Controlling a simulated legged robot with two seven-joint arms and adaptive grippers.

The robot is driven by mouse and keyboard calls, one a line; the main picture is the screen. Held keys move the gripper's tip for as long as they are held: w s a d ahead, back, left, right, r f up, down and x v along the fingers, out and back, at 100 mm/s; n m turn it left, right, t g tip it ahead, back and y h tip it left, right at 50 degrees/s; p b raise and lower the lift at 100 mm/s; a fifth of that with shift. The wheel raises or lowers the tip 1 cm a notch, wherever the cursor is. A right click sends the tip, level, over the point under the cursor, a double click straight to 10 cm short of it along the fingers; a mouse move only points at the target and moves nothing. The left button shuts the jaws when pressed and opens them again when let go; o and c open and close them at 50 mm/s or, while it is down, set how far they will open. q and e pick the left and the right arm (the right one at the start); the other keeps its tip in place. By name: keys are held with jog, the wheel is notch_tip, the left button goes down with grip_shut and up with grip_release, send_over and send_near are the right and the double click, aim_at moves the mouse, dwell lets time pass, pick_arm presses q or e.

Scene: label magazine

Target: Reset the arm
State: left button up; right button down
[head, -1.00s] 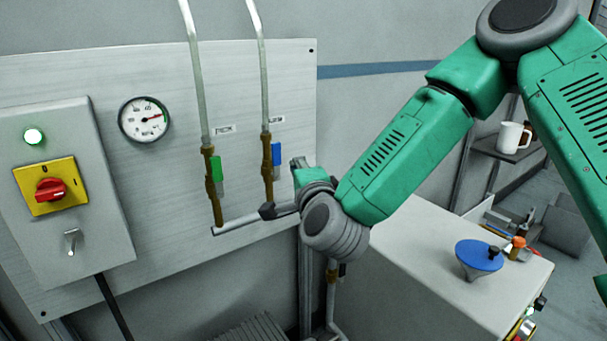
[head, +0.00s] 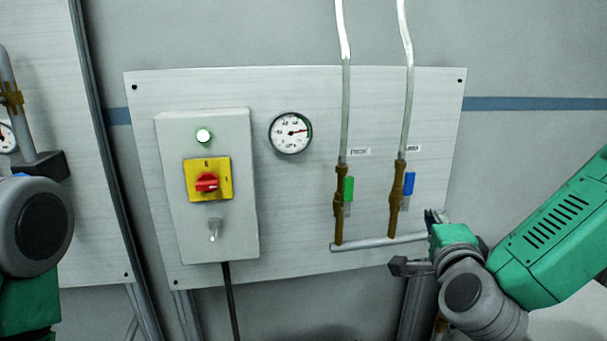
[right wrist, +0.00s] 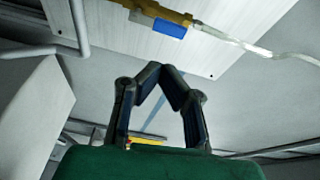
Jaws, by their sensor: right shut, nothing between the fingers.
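My right arm (head: 555,240) comes in from the right in the head view, its wrist low beside the valve panel's lower right corner. My right gripper (head: 398,267) shows only in part, dark, just below the horizontal pipe; I cannot tell its exact gap to the pipe. In the right wrist view the right gripper (right wrist: 160,70) has its fingertips together with nothing between them. My left arm (head: 38,225) shows at the left edge of the head view.
The wall panel (head: 295,220) carries a switch box (head: 240,225) with a red knob (head: 206,182), a gauge (head: 290,133), a green-handled valve (head: 348,188) and a blue-handled valve (head: 409,183). A pipe (head: 375,242) joins the valves below. The blue handle also shows in the wrist view (right wrist: 170,28).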

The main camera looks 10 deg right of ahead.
jog(key=s+a+f+n+g+y, duration=0.35)
jog(key=s+f+n, duration=0.25)
jog(key=f, duration=0.7)
jog(key=s+a+f+n+g+y, duration=0.2)
jog(key=s+f+n+g, duration=0.35)
jog(key=f, duration=0.65)
jog(key=s+d+f+n+g, duration=0.1)
jog(key=s+f+n+g, duration=0.1)
jog(key=s, duration=0.5)
jog(key=s+d+f+n+g+h, duration=0.1)
jog(key=s+d+f+n+g, duration=0.1)
jog(key=s+f, duration=0.4)
jog(key=s+d+f+n+g, duration=0.1)
jog(key=s+f+n+g, duration=0.2)
jog(key=s, duration=0.5)
jog(key=shift+d+f+n+g, duration=0.35)
jog(key=shift+f+n+g, duration=0.05)
jog(key=shift+f+n, duration=0.4)
jog(key=shift+h, duration=0.25)
